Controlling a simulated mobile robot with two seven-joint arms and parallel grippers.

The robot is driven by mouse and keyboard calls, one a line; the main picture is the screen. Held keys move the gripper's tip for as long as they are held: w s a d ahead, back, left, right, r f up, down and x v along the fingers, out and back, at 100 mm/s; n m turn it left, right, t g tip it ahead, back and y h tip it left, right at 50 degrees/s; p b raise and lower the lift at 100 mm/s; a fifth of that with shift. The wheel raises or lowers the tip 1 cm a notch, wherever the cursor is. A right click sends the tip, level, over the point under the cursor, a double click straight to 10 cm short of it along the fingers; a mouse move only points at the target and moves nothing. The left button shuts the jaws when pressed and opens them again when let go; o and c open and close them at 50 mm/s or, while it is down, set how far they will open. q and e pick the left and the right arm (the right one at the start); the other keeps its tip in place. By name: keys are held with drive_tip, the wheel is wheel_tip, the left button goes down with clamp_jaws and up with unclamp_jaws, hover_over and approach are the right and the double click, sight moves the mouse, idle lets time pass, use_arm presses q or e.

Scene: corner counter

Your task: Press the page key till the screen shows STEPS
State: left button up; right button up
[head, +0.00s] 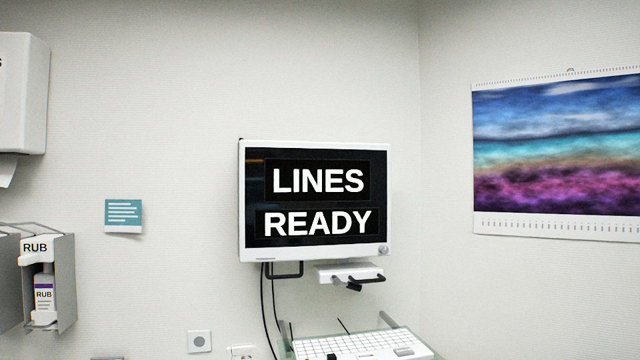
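A white-framed screen (316,200) is mounted on the wall near the corner. It shows LINES on its upper line and READY on its lower line. A white keyboard (362,344) lies below it at the bottom of the view, partly cut off by the lower edge. I cannot tell which key is the page key. Neither of my grippers shows in the head view.
RUB dispensers (45,285) hang on the left wall, with a white paper dispenser (22,95) above. A teal note (123,215) and a calendar (560,150) are on the walls. Dark cables (268,310) hang under the screen, beside a white bracket (348,273).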

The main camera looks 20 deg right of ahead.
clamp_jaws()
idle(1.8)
